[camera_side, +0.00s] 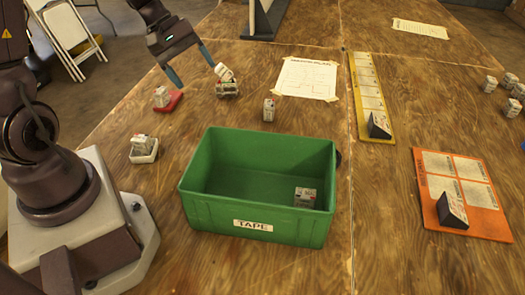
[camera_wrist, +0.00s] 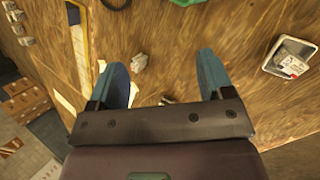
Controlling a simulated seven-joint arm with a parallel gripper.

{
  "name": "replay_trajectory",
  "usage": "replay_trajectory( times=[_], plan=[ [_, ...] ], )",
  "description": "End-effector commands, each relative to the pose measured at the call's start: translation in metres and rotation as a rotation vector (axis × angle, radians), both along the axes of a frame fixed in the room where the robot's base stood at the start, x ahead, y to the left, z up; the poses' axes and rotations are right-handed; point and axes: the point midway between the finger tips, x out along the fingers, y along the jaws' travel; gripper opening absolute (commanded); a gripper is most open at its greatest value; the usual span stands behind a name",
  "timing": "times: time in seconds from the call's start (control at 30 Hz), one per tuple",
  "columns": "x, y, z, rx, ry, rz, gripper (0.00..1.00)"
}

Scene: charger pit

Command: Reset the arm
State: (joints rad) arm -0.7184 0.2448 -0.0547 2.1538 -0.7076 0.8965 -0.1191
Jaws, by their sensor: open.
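My gripper (camera_side: 193,74) hangs above the far left part of the wooden table in the side view, with its two blue fingers spread apart. In the wrist view my gripper (camera_wrist: 160,62) also shows its fingers wide apart, with nothing held between them. In the side view a small white box (camera_side: 224,73) sits tilted on a dark green holder (camera_side: 228,90), just right of and below the right finger. A gap between that finger and the box cannot be judged.
A green bin (camera_side: 240,215) labelled TAPE holds one small box (camera_side: 305,197). Small boxes sit on a red dish (camera_side: 169,102) and a white dish (camera_side: 144,155). Another box (camera_side: 269,109) stands alone. An orange board (camera_side: 430,205) and a yellow strip (camera_side: 370,90) lie right.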

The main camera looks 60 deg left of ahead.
Motion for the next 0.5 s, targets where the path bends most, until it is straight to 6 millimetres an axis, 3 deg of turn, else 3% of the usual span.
replay_trajectory(
  times=[0.03,0.2,0.5],
  plan=[
    [-0.011,-0.018,0.015,0.091,-0.012,-0.135,0.74],
    [-0.049,-0.055,0.049,0.374,-0.048,-0.527,0.74],
    [-0.1,-0.097,0.097,0.791,-0.223,-0.978,0.74]
  ],
)
